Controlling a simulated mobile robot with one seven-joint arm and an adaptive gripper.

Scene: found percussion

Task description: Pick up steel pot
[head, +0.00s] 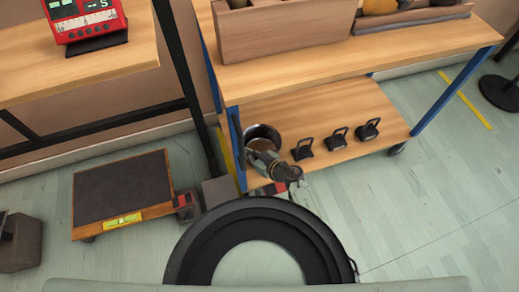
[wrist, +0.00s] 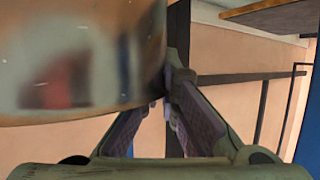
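The steel pot (head: 252,131) is at the left end of the lower wooden shelf in the head view, its round opening facing up. Its shiny wall (wrist: 75,60) fills the upper left of the wrist view, which looks upside down. My gripper (head: 284,172) is at the pot's near right side. In the wrist view, my gripper (wrist: 160,96) has its fingertips close together at the pot's rim and appears shut on it. The pot partly hides the tips. I cannot tell whether the pot's base touches the shelf.
Several black-handled objects (head: 336,138) stand right of the pot on the lower shelf (head: 300,108). The upper shelf (head: 290,75) overhangs behind, with a blue post (head: 237,145) close at left. A low platform (head: 122,188) sits on the floor at left.

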